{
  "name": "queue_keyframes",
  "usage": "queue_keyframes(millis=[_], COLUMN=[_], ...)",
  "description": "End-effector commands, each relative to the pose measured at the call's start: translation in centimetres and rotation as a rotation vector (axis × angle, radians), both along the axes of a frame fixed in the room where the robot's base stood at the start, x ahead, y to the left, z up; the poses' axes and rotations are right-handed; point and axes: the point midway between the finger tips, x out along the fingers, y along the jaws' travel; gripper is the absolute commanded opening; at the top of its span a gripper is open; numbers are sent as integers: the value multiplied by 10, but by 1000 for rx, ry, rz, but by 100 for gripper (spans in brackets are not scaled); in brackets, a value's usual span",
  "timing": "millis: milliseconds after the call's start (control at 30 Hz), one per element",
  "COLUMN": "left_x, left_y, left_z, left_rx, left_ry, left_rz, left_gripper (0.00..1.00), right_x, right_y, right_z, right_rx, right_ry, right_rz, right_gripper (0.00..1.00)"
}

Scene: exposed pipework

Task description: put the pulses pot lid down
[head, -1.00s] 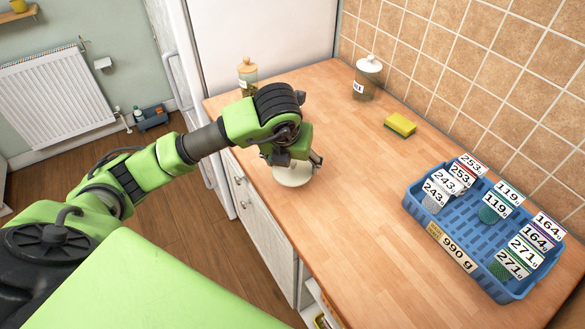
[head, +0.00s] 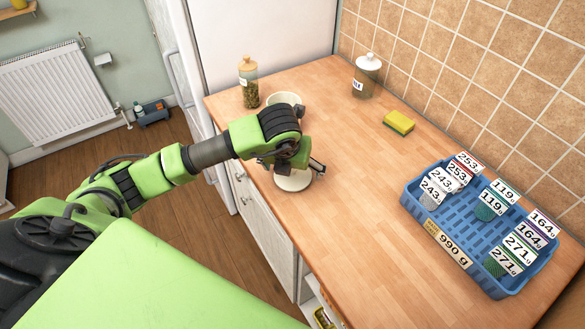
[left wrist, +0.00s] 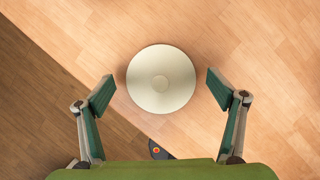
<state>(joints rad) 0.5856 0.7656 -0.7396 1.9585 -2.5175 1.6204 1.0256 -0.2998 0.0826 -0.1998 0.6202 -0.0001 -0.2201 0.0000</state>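In the head view the lid (head: 293,182) shows partly below my left gripper (head: 292,168). In the left wrist view my left gripper (left wrist: 160,88) is open, one finger on each side of the lid with a gap to both. An open pot with a pale rim (head: 285,98) stands behind my gripper, its lower part hidden by my arm. My right gripper is not in view.
A corked glass jar (head: 249,86) stands at the counter's back left, a lidded jar (head: 367,76) by the tiled wall. A yellow-green sponge (head: 399,122) lies on the right. A blue crate (head: 415,205) with labelled weights stands at the front right. The middle counter is clear.

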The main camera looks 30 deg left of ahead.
Motion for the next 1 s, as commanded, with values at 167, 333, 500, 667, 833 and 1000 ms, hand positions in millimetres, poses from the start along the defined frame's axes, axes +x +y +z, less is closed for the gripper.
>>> queue_keyframes(millis=[167,333,500,667,833,1000], left_x=[0,-4,-18,-31,-40,-44], left_y=[0,-2,-5,-9,-11,-11], left_z=[2,18,52,83,105,113], left_rx=[0,-2,-1,-1,-1,0], left_ry=[0,-6,-7,-7,-3,0], left_rz=[0,-2,-1,-1,0,0], left_gripper=[87,87,87,87,87,87], right_x=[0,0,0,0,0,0], right_y=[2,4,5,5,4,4], right_z=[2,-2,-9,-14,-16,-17], right_rx=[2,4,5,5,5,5], right_ry=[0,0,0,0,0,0], right_rz=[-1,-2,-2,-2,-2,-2], right_gripper=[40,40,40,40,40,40])
